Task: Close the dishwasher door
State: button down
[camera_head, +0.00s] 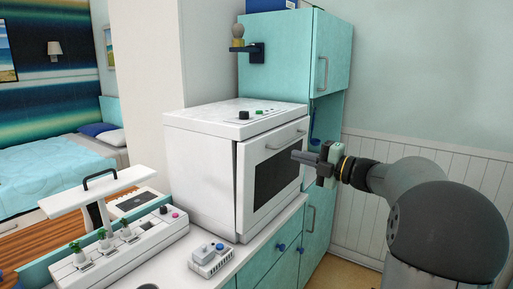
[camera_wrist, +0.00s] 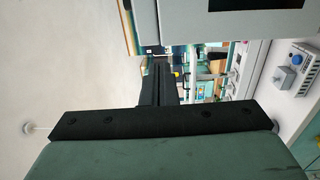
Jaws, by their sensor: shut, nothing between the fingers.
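The dishwasher (camera_head: 203,150) is a white countertop box with knobs on top. Its front door (camera_head: 245,205) has a dark window and a bar handle near the top. The door stands upright, close to the body, with a thin dark line along its left edge; I cannot tell whether it is fully closed. My gripper (camera_head: 297,155) is shut and empty, its fingertips in front of the door's upper right part, just below the handle's right end. Contact is unclear. In the wrist view, my dark fingers (camera_wrist: 157,82) show beside the pale dishwasher (camera_wrist: 230,18).
A tall teal cabinet (camera_head: 290,50) stands behind the dishwasher. Teal lower cabinets (camera_head: 270,265) run under the white counter. A planter with small plants (camera_head: 120,245) and a small grey device (camera_head: 210,258) sit at the front left. A panelled wall (camera_head: 365,185) lies behind my arm.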

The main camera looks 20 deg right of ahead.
aim_at(254, 142)
jog(key=p+x, duration=0.3)
jog(key=x, duration=1)
jog(key=shift+w+a, duration=0.25)
jog(key=shift+a, duration=0.05)
jog(key=p, duration=0.1)
jog(key=w+a+r+p, duration=0.1)
jog(key=shift+w+a+g+p, duration=0.2)
jog(key=shift+w+g+p, duration=0.1)
jog(key=shift+g+p, duration=0.1)
jog(key=shift+f, duration=0.1)
jog(key=shift+s, duration=0.1)
jog(key=shift+s+d+f+b, duration=0.15)
jog(key=shift+d+b, duration=0.1)
jog(key=shift+b, duration=0.15)
jog(key=b+v, duration=0.3)
jog(key=v, duration=1)
jog(key=shift+s+d+h, duration=0.15)
jog(key=shift+s+h, duration=0.15)
jog(key=shift+s, duration=0.05)
